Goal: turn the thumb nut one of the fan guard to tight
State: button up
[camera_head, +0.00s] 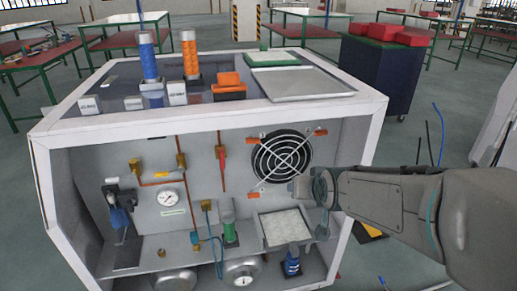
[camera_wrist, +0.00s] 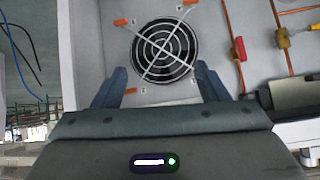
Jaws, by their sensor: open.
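The fan guard (camera_head: 282,157) is a round wire grille over a dark fan on the generator's front panel; it also shows in the wrist view (camera_wrist: 164,50). Orange thumb nuts sit at its corners; in the head view one is upper left (camera_head: 254,139), one upper right (camera_head: 320,132) and one lower left (camera_head: 253,194). The lower-right corner is hidden behind my gripper (camera_head: 308,188). The small number labels are too small to read, so I cannot tell which nut is one. In the wrist view my gripper (camera_wrist: 160,86) is open and empty, its fingers apart before the grille.
A red-handled valve (camera_head: 221,155) and copper pipes are left of the fan. A shallow tray (camera_head: 284,228), a green bottle (camera_head: 229,232) and a blue bottle (camera_head: 292,262) are below. The cabinet's white frame (camera_head: 366,138) stands close to my arm.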

jog(key=w+a+f+t+y+b, duration=0.1)
jog(key=w+a+f+t+b, duration=0.25)
jog(key=w+a+b, duration=0.35)
jog(key=n+t+y, duration=0.1)
jog(key=t+y, duration=0.1)
jog(key=t, duration=0.2)
send_near(254, 141)
jog(key=x, duration=0.8)
jog(key=shift+w+a, duration=0.1)
jog(key=shift+w, duration=0.2)
jog(key=c, duration=1)
